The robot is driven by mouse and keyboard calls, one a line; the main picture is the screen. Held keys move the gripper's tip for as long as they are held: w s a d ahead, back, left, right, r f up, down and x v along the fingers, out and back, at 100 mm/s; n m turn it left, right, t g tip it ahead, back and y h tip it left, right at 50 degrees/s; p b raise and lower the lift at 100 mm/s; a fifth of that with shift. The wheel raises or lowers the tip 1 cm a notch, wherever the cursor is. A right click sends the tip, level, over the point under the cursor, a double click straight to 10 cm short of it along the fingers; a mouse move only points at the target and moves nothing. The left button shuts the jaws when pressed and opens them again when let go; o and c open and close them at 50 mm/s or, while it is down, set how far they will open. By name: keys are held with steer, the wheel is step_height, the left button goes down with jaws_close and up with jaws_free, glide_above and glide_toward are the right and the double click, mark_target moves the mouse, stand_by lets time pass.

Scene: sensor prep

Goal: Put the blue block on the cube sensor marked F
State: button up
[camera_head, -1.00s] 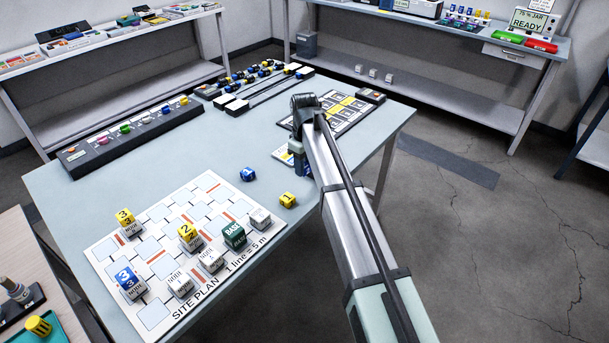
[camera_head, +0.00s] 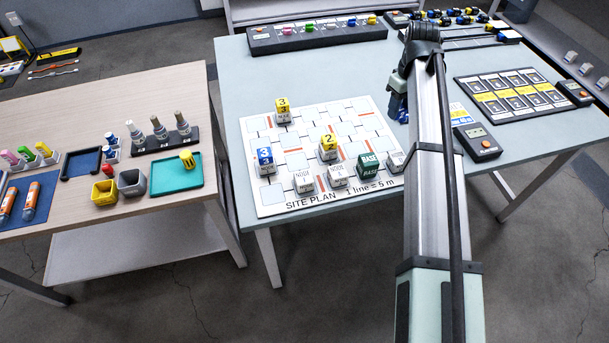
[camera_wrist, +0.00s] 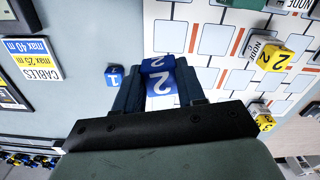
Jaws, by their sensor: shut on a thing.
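My gripper (camera_wrist: 158,82) is shut on a blue block (camera_wrist: 160,88) marked 2, near the edge of the site plan. I cannot tell how high it is held. A second blue block (camera_wrist: 114,76), marked 1, sits close to the left finger. White cube sensors stand on the site plan (camera_head: 262,202). Two without a coloured block on top are a front sensor (camera_head: 304,183) and its neighbour (camera_head: 338,176); another white cube (camera_head: 396,161) stands right of the green base. I cannot read an F on any cube.
Other sensors carry a yellow 3 (camera_head: 282,103), a blue 3 (camera_head: 265,155) and a yellow 2 (camera_head: 328,142). The green BASE cube (camera_head: 369,165) stands by the front edge. A cable card (camera_wrist: 28,58) and a black panel of slots (camera_head: 510,95) lie to the side.

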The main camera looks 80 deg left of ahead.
steer(key=s+a+r+n, duration=0.1)
steer(key=s+a+r, duration=0.1)
steer(key=s, duration=0.9)
steer(key=r+m, duration=0.1)
steer(key=m, duration=0.3)
glide_above(304, 178)
steer(key=shift+f, duration=4.8)
steer(key=shift+f, duration=0.15)
steer(key=o, duration=1)
steer(key=shift+o, duration=0.2)
